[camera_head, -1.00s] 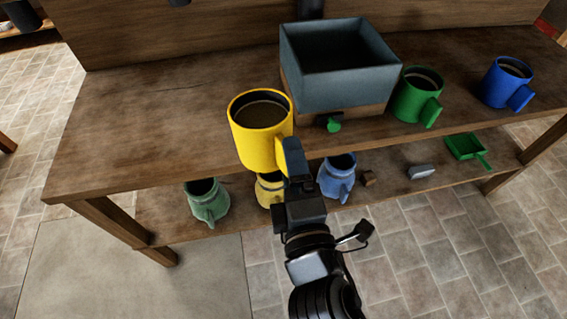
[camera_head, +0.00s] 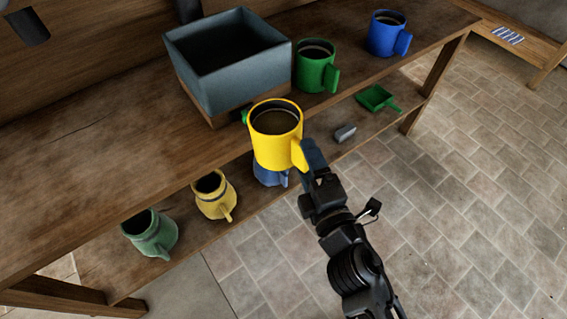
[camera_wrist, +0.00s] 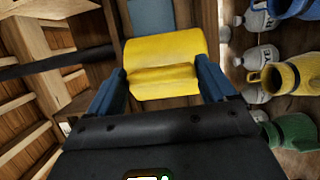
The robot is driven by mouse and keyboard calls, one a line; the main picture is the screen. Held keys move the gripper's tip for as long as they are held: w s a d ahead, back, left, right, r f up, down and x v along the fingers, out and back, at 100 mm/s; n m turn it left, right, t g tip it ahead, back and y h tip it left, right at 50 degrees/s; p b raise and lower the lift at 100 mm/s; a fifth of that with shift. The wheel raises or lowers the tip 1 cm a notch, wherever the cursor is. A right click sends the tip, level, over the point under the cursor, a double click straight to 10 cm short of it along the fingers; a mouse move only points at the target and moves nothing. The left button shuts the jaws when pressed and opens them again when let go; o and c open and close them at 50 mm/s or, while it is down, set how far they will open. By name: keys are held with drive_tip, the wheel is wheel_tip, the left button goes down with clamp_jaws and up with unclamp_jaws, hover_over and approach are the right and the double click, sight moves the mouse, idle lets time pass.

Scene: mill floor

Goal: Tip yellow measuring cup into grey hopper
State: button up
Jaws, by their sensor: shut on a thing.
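The yellow measuring cup (camera_head: 276,140) is held upright by its handle in my gripper (camera_head: 308,158), with brownish contents showing inside. In the wrist view the cup (camera_wrist: 165,52) sits between the two blue fingers of my gripper (camera_wrist: 165,82), which is shut on the handle. The cup is in front of the table's front edge. The grey hopper (camera_head: 238,88) is an open square box on a wooden base on the tabletop, behind and left of the cup in the head view. Its inside is dark. The cup is apart from the hopper, as far as I can tell.
Green (camera_head: 317,68) and blue (camera_head: 388,36) measuring cups stand on the tabletop (camera_head: 90,160) right of the hopper. The lower shelf holds green (camera_head: 150,236) and yellow (camera_head: 212,198) jugs, a partly hidden blue jug (camera_head: 268,174), a grey block (camera_head: 345,132) and a green scoop (camera_head: 377,97).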

drive_tip(key=w+d+f+m+h, duration=0.1)
drive_tip(key=w+d+f+h, duration=0.1)
drive_tip(key=d, duration=0.5)
drive_tip(key=w+d+f+m+h, duration=0.1)
drive_tip(key=w+d+f+h, duration=0.1)
drive_tip(key=d+f, duration=0.2)
drive_tip(key=d, duration=0.3)
drive_tip(key=shift+w+m+t, duration=0.3)
drive_tip(key=shift+m, duration=0.1)
